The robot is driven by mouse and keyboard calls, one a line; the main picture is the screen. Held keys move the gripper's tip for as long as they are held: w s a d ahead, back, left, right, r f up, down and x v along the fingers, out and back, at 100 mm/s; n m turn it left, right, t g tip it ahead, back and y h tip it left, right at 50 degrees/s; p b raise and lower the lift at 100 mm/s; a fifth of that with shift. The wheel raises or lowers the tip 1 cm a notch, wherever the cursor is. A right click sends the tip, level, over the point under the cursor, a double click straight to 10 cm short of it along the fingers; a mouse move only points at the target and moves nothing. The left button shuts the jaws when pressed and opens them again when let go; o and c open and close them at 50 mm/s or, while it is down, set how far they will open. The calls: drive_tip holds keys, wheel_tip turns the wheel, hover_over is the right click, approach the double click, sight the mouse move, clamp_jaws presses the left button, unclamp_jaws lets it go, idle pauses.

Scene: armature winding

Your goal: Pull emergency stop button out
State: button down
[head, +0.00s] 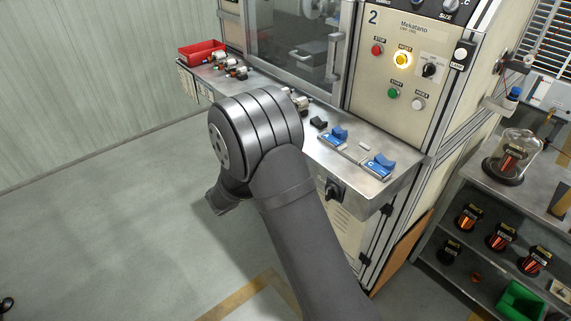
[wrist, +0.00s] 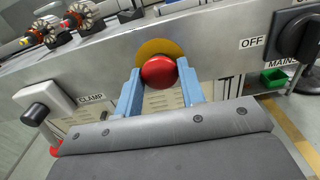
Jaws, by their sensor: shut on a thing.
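The emergency stop button is a red mushroom head (wrist: 159,72) in front of a yellow disc (wrist: 152,48) on the metal front panel, seen in the wrist view. My gripper (wrist: 161,84) has its two blue fingers on either side of the red head, and is shut on it. The head's lower part lies between the fingers. In the head view the button and my gripper's fingers are hidden behind my arm.
A clamp lever (wrist: 48,98) sticks out left of the button. A black OFF/MAINS rotary switch (wrist: 298,38) sits to its right. Open floor lies left of the machine.

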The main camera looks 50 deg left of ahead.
drive_tip(key=shift+s, duration=0.45)
drive_tip(key=c, duration=0.9)
unclamp_jaws()
drive_tip(key=s, duration=1.7)
drive_tip(key=shift+s, duration=0.2)
drive_tip(key=w, duration=1.8)
drive_tip(key=shift+w, duration=0.15)
